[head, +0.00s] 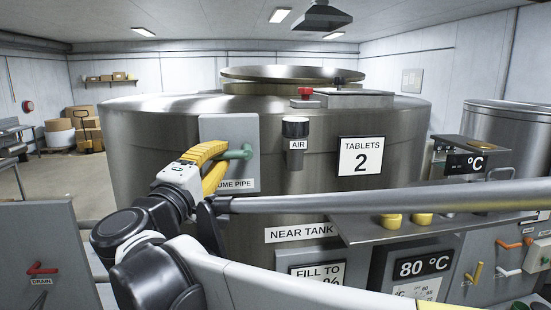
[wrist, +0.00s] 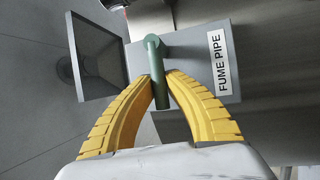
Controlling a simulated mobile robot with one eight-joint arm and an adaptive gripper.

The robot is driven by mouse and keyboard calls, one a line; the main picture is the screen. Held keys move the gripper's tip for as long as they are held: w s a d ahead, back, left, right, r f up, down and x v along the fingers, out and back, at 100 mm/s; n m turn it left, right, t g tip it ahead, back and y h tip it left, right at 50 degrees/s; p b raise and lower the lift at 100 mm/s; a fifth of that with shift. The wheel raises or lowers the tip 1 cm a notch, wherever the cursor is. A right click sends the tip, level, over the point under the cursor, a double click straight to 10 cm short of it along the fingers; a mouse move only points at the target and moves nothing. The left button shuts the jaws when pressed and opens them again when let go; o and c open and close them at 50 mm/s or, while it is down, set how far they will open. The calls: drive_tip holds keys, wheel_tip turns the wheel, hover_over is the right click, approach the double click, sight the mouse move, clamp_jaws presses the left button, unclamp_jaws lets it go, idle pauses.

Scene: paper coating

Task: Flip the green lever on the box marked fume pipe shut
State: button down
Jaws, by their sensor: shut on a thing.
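The grey fume pipe box (head: 216,128) is fixed on the front of the big steel tank. Its green lever (head: 243,152) sticks out level to the left from a pivot at the right in the head view. My yellow gripper (head: 212,163) is at the lever, its fingers over and under it. In the wrist view the green lever (wrist: 153,62) runs down between the two yellow fingertips (wrist: 160,84), which are closed about it. The box (wrist: 185,88) with its FUME PIPE label (wrist: 220,62) shows behind. My gripper partly hides the label in the head view.
A steel rail (head: 380,199) runs across in front of the tank (head: 330,125), right of my gripper. An AIR fitting (head: 296,140) and a TABLETS 2 sign (head: 361,156) are right of the box. A grey DRAIN panel (head: 40,240) stands at lower left.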

drive_tip(key=c, duration=1.4)
unclamp_jaws()
drive_tip(key=v, duration=1.2)
